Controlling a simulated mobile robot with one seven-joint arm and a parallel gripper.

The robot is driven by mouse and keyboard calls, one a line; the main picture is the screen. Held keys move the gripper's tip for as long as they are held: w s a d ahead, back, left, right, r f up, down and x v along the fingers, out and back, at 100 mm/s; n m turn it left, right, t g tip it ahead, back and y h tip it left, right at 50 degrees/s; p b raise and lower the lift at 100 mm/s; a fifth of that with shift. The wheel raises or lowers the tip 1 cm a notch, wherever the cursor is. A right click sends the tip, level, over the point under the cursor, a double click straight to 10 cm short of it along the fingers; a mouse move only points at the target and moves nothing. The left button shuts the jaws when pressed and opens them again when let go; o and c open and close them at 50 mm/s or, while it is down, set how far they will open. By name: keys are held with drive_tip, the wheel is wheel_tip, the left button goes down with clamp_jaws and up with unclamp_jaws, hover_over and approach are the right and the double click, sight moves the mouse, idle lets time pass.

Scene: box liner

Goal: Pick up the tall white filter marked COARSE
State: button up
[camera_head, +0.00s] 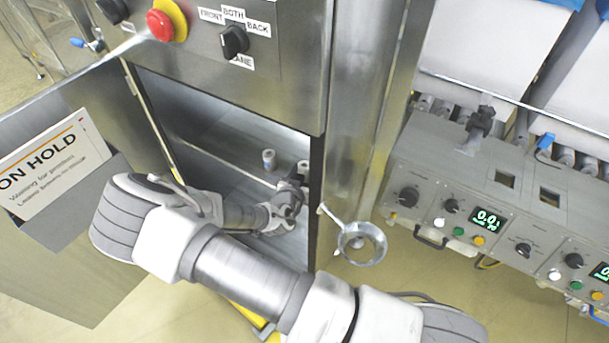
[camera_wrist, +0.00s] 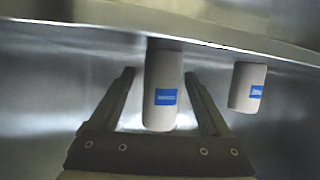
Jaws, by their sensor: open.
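In the wrist view, a tall whitish cylinder filter (camera_wrist: 160,62) with a blue label stands between the fingers of my open gripper (camera_wrist: 159,75). The label print is too blurred to read for certain. A gap shows on each side, so the fingers do not appear closed on it. A shorter whitish filter (camera_wrist: 247,90) with a similar label is to the right, outside the fingers. In the head view, my gripper (camera_head: 291,186) is inside the open cabinet. One small filter (camera_head: 268,159) is to its left and another (camera_head: 303,167) is right by it, partly hidden.
The metal cabinet's open door (camera_head: 70,240) bears an ON HOLD sign (camera_head: 50,160) at left. The cabinet's right post (camera_head: 340,150) is close beside my gripper. A round metal ring (camera_head: 362,243) projects outside it. A control panel (camera_head: 490,200) stands at right.

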drive_tip(key=x, duration=0.2)
drive_tip(key=shift+w+d+f, duration=0.1)
drive_tip(key=shift+w+f, duration=0.05)
drive_tip(key=shift+w, duration=0.2)
clamp_jaws()
